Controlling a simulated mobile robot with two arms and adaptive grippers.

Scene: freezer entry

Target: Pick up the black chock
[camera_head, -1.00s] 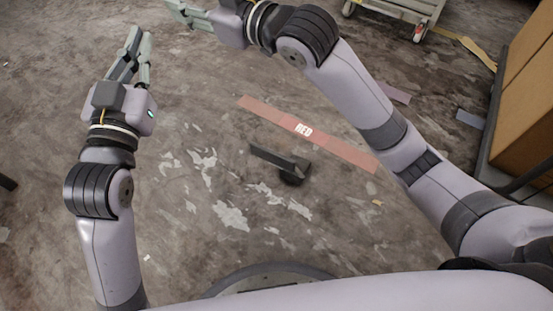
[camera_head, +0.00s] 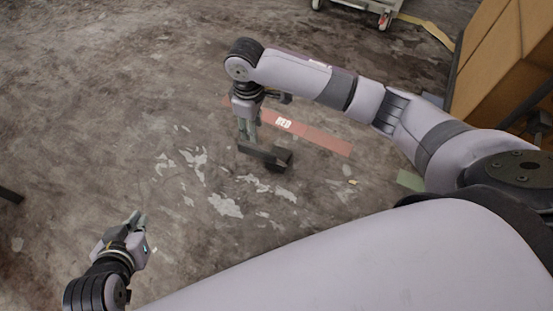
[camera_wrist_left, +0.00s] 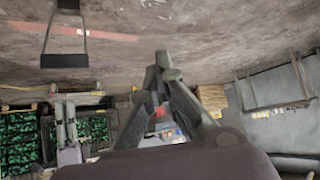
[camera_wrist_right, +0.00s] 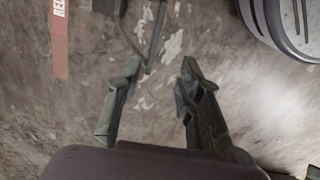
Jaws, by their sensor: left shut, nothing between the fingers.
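The black chock (camera_head: 277,158) lies on the floor at the middle of the head view, a dark bar with a block at its right end. My right gripper (camera_head: 248,138) points down with its fingertips by the left part of the bar. In the right wrist view the same gripper (camera_wrist_right: 161,66) is open and empty. The chock's bar (camera_wrist_right: 158,32) shows just past the fingertips, and I cannot tell its exact height gap. My left gripper (camera_head: 138,217) is at the lower left, away from the chock. In the left wrist view its fingers (camera_wrist_left: 164,60) are together and empty.
A red floor strip (camera_head: 318,138) runs just behind the chock. Cardboard boxes (camera_head: 497,65) stand at the right, and a wheeled cart (camera_head: 358,8) at the top. The floor left of the chock is clear.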

